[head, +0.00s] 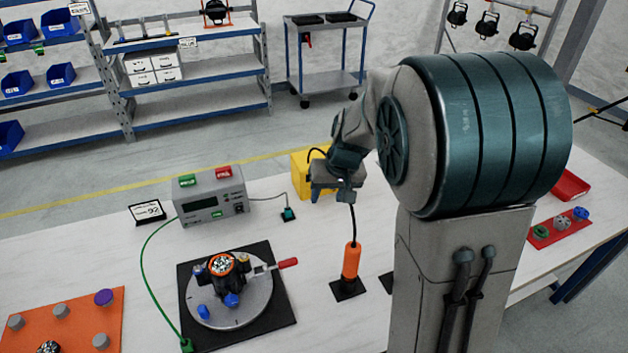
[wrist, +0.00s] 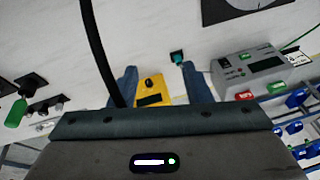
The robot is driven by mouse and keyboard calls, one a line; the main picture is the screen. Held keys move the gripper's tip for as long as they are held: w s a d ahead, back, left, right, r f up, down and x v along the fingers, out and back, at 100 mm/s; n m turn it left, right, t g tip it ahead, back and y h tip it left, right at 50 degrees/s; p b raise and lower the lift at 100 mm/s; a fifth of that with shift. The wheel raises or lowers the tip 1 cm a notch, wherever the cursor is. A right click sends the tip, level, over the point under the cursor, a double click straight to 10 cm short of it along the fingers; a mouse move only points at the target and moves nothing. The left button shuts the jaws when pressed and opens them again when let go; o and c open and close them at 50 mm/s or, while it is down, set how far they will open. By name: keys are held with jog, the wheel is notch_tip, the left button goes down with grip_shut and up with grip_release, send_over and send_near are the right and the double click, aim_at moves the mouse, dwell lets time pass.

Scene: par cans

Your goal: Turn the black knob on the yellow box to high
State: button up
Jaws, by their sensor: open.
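The yellow box (head: 299,174) stands toward the table's back edge in the head view, partly hidden behind my gripper (head: 334,192). In the wrist view the yellow box (wrist: 149,92) lies between my gripper's two blue-grey fingers (wrist: 160,74). Its black knob (wrist: 148,84) shows near the box's upper edge, with a dark display window below it. The fingers are apart and empty, one on each side of the box in the picture. The knob's setting is too small to read. The knob is not visible in the head view.
A black cable (wrist: 99,50) runs past the left finger; it rises from an orange handle (head: 351,262) on the table. A grey meter box (head: 212,198) stands to the left, with a small teal plug (head: 288,214) between. A round turntable fixture (head: 232,305) is nearer.

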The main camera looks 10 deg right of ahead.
jog(key=w+f+n+t+h+p, duration=0.15)
jog(key=w+f, duration=0.25)
jog(key=w, duration=0.5)
jog(key=w+f+n+h+p, duration=0.1)
jog(key=w+f+h+p, duration=0.2)
jog(key=w, duration=0.6)
jog(key=shift+m+y, duration=0.25)
jog(key=shift+y, duration=0.4)
jog(key=p+x, duration=0.1)
jog(key=x, duration=0.6)
jog(key=p+x, duration=0.1)
jog(key=x, duration=0.6)
jog(key=shift+s+a+f, duration=0.15)
jog(key=shift+s+a, duration=0.1)
grip_shut()
